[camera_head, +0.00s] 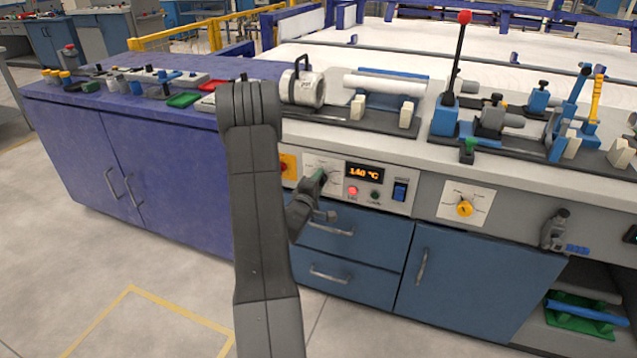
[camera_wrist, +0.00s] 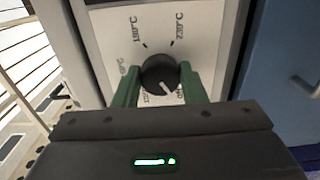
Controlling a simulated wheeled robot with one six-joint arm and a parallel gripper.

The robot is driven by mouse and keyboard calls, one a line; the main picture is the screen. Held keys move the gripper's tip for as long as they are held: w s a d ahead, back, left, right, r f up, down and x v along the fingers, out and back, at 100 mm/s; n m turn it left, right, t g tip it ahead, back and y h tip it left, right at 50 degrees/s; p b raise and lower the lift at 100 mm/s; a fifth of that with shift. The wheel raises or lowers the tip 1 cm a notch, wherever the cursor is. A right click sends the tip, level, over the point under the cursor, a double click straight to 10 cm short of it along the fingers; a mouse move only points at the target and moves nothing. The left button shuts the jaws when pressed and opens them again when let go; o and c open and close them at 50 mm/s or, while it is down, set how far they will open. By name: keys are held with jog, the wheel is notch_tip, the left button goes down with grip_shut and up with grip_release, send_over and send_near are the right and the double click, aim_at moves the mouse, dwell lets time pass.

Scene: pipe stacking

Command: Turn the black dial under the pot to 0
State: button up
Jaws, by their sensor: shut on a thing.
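The black dial (camera_wrist: 158,72) sits on a white scale plate (camera_wrist: 125,25) in the wrist view. My gripper (camera_wrist: 159,78) has one green finger on each side of it and is shut on it. The dial's white mark points down and slightly right in the wrist view, near partly hidden labels. The 180°C and 230°C labels are readable above. In the head view my gripper (camera_head: 319,178) is at the panel and hides the dial; the scale plate (camera_head: 316,160) shows partly. The display (camera_head: 365,173) reads 140 °C. The white pot (camera_head: 302,89) stands on the counter above.
Right of the display panel are a blue switch (camera_head: 400,191) and a yellow knob (camera_head: 464,208). A red light (camera_head: 353,191) glows below the display. Drawers with handles (camera_head: 330,229) lie below. My arm covers the counter's left-middle part.

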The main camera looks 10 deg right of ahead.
jog(key=o, duration=1)
jog(key=shift+s+a, duration=0.1)
jog(key=p+v, duration=0.1)
jog(key=v, duration=1.2)
jog(key=shift+s+a, duration=0.2)
jog(key=shift+w, duration=0.1)
jog(key=b+x, duration=0.1)
jog(key=x, duration=1.2)
jog(key=shift+w+d, duration=0.25)
jog(key=shift+d, duration=0.05)
